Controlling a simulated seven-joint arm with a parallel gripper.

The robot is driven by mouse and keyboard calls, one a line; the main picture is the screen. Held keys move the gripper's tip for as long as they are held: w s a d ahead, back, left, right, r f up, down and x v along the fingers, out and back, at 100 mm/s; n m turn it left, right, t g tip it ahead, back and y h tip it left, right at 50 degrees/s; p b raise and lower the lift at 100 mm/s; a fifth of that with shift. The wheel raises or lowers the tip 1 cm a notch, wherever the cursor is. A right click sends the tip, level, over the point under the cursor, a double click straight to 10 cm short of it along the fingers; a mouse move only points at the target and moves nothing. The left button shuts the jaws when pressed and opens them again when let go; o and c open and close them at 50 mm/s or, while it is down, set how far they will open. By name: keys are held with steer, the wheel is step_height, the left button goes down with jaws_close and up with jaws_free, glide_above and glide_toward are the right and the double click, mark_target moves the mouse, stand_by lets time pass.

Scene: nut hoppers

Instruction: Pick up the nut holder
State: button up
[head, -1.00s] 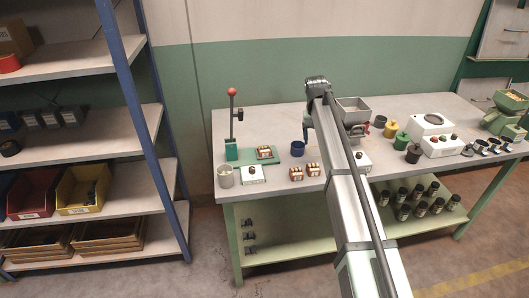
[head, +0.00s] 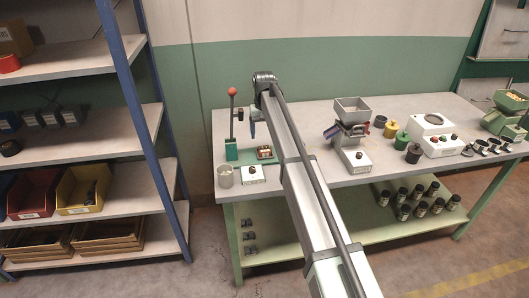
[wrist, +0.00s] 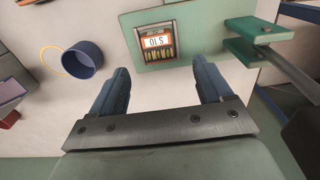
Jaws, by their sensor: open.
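The nut holder (head: 265,153) is a small orange-red box with a white label and nuts inside. It lies on the green base plate (head: 249,156) of the lever press. In the wrist view the holder (wrist: 157,42) is upright on the green plate, beyond my fingertips and roughly centred between them. My gripper (wrist: 161,68) is open and empty, with its blue fingers spread wider than the holder. In the head view my gripper (head: 252,130) hangs above the plate, slightly left of the holder. It appears apart from the holder.
The press (head: 232,148) with its red-knobbed lever stands just left of the holder. A grey cup (head: 225,176) and a white box (head: 252,174) stand in front. A hopper (head: 352,110) stands to the right.

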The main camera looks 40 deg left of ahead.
mark_target(264, 148)
steer(key=shift+w+f, duration=0.2)
steer(key=shift+f, duration=3.65)
steer(key=c, duration=1.2)
steer(key=shift+o, duration=0.2)
